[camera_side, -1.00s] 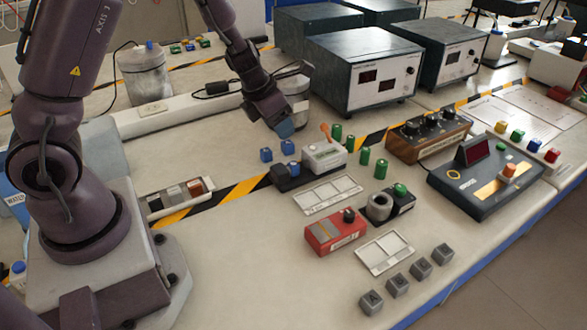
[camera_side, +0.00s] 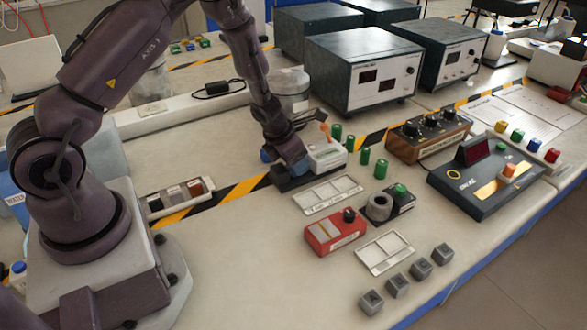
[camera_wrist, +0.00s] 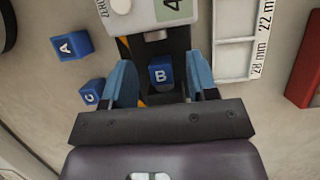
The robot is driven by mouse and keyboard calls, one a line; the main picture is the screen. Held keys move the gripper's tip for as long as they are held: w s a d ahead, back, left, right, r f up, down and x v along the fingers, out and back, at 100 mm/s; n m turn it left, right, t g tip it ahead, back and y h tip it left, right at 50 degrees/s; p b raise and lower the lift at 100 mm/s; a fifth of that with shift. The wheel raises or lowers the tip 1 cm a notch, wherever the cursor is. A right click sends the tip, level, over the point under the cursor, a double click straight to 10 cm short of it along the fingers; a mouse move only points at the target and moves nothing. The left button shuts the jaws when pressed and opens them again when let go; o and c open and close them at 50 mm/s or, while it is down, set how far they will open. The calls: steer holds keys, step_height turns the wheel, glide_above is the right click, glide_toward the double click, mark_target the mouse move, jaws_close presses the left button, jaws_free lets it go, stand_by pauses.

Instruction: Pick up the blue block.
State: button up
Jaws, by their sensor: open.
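Three blue blocks lettered A, B and C show in the wrist view. Block B (camera_wrist: 161,76) lies between the two blue fingers of my gripper (camera_wrist: 160,66), over a dark base, with a gap visible on each side. Block A (camera_wrist: 71,46) is at the upper left, outside the fingers. Block C (camera_wrist: 91,93) is just left of the left finger. In the side view my gripper (camera_side: 292,165) is low over the black base (camera_side: 290,184). It is open and hides block B there. One blue block (camera_side: 267,156) shows at its left.
A light grey device with an orange lever (camera_side: 328,157) stands close to the right of my gripper. Green cylinders (camera_side: 366,156) are beyond it. A white compartment tray (camera_side: 328,194) and a red box (camera_side: 334,232) lie nearer the front. Open table lies to the left front.

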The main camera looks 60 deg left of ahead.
steer(key=shift+w+f, duration=0.15)
steer(key=shift+f, duration=0.1)
jaws_close()
steer(key=shift+r, duration=0.1)
